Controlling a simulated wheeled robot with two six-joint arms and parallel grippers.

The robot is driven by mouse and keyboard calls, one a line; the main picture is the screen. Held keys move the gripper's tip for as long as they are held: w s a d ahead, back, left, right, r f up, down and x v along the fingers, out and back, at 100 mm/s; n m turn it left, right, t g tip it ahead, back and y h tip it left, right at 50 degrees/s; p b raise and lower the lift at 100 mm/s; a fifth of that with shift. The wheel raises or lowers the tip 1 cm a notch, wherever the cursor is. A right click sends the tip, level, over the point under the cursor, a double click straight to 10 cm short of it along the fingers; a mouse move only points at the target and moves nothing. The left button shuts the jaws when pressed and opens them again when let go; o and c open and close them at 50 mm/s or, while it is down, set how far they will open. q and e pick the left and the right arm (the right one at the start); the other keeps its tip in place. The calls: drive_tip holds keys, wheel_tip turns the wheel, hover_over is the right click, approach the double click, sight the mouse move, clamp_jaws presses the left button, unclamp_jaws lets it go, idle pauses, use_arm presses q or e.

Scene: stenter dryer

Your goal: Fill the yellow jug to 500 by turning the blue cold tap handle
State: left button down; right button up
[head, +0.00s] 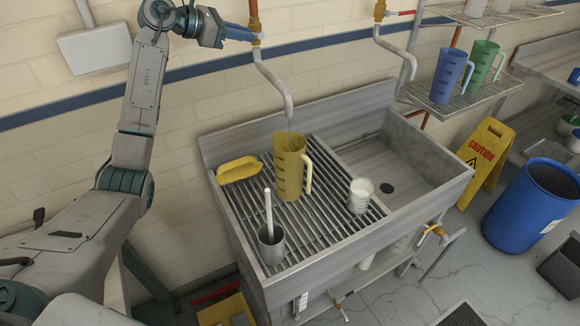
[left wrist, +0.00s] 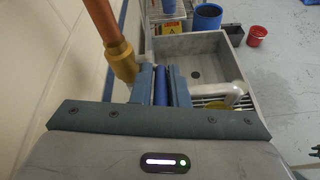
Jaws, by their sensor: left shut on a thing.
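The yellow jug (head: 289,172) stands upright on the slatted drainboard, its handle to the right. The cold tap's white spout (head: 277,80) ends just above the jug's mouth. A faint thin streak shows below the spout tip; the water level cannot be read. The blue tap handle (head: 240,33) sticks out left from the brass valve on the copper pipe. My left gripper (head: 218,30) is shut on this handle. In the left wrist view the blue handle (left wrist: 161,86) lies between the fingers, beside the brass valve (left wrist: 124,66).
A yellow sponge-like thing (head: 238,170), a metal cup with a rod (head: 271,244) and a white cup (head: 361,195) sit on the drainboard. A red-handled tap (head: 402,13) is at right. Blue (head: 451,75) and green (head: 485,62) jugs stand on a wire shelf.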

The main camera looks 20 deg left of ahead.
use_arm(q)
drive_tip(key=shift+w+d+r+g+y+p, duration=0.15)
drive_tip(key=shift+r+g+y+p, duration=0.35)
drive_tip(key=shift+p, duration=1.25)
drive_tip(key=shift+w+d+r+g+y+p, duration=0.15)
drive_tip(key=shift+r+g+y+p, duration=0.35)
drive_tip(key=shift+p, duration=1.25)
drive_tip(key=shift+d+f+g+y, duration=0.1)
drive_tip(key=shift+f+g+y, duration=0.2)
drive_tip(key=shift+g, duration=0.2)
drive_tip(key=shift+w+d+r+g+y, duration=0.1)
drive_tip(key=shift+w+r+g+y, duration=0.05)
drive_tip(key=shift+r+g+y, duration=0.2)
drive_tip(key=shift+w+d+r+g+y, duration=0.25)
drive_tip(key=shift+d+g+y, duration=0.1)
drive_tip(key=shift+g+y, duration=0.15)
drive_tip(key=shift+w+g+y, duration=0.1)
drive_tip(key=shift+g+y, duration=0.25)
drive_tip(key=shift+g, duration=0.1)
idle(0.8)
